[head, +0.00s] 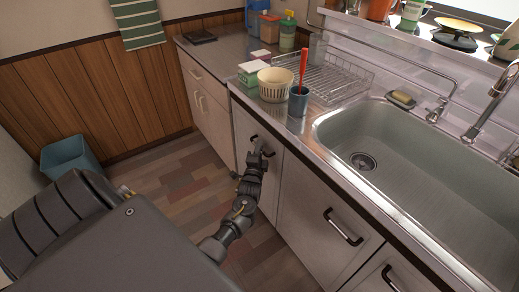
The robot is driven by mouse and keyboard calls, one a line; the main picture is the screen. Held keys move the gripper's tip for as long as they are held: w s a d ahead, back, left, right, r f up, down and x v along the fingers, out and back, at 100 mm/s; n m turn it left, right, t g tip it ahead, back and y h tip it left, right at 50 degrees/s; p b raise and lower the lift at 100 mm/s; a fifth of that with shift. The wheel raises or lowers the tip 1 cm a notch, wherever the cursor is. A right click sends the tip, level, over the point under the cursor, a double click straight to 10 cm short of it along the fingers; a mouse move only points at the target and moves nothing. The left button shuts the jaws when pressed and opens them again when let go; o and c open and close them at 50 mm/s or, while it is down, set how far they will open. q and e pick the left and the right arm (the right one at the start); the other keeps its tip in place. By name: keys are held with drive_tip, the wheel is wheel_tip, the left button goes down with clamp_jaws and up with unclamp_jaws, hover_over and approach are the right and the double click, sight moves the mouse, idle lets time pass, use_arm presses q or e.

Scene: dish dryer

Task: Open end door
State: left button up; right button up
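The end door (246,128) is a pale cabinet door with a dark handle (268,153), under the left end of the sink counter. It looks shut, flush with the cabinet front. My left gripper (258,146) is right in front of this door, its fingertips at the handle. The fingers are small and overlap the handle, so I cannot tell whether they are closed on it. The gripper hides part of the handle and door. My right gripper is not in view.
More cabinet doors with dark handles (343,227) run to the right. The counter above holds a cream basket (275,84), a dark cup (298,101) and a wire rack (325,77). A teal bin (70,160) stands by the wood-panelled wall. The floor (175,185) left of the cabinets is clear.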

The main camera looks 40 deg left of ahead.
use_arm(q)
drive_tip(key=shift+w, duration=0.15)
drive_tip(key=shift+c, duration=0.3)
clamp_jaws()
